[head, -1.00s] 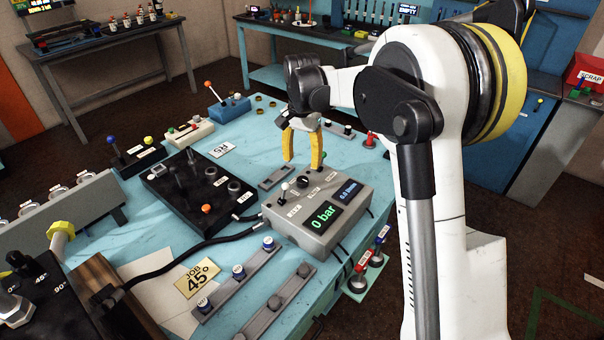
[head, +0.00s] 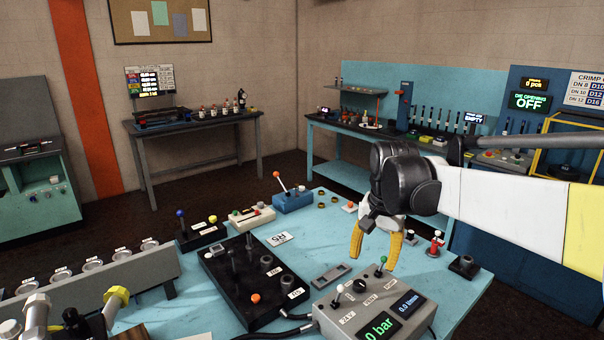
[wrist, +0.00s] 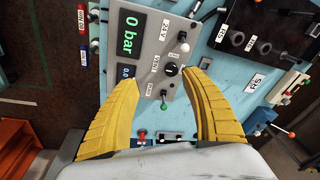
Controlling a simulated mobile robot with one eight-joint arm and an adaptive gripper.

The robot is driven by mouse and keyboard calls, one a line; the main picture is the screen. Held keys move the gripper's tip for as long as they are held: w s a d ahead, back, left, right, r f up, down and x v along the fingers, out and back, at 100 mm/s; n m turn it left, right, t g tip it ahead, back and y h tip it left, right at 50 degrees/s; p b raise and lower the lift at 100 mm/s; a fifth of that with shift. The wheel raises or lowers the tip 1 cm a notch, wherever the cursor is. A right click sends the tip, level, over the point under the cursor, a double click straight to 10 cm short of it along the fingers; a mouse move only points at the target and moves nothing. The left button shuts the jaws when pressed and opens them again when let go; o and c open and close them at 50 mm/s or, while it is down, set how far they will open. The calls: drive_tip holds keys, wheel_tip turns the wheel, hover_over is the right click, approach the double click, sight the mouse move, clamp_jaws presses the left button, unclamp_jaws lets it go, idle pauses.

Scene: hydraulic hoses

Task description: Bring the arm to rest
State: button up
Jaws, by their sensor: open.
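My gripper (head: 374,260) hangs from my outstretched arm at the right of the head view, with two yellow fingers spread apart and pointing down. Nothing is between the fingers. It is above the blue bench (head: 215,312), behind the grey control box (head: 372,308) that reads 0 bar. In the wrist view my gripper (wrist: 163,75) has its fingers apart on either side of the same grey control box (wrist: 150,65), which lies beyond the tips.
A black valve block (head: 250,280) with levers stands left of the control box. A row of grey cups (head: 90,270) is at left. Dark floor (head: 160,210) lies behind the bench.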

drive_tip(key=s+f+n+t+b, duration=0.2)
drive_tip(key=s+f+n, duration=0.1)
drive_tip(key=s, duration=0.8)
drive_tip(key=s+f+n+t+b, duration=0.2)
drive_tip(key=s+f+t, duration=0.1)
drive_tip(key=s, duration=0.7)
drive_tip(key=shift+s+f+n, duration=0.4)
drive_tip(key=shift+f, duration=0.35)
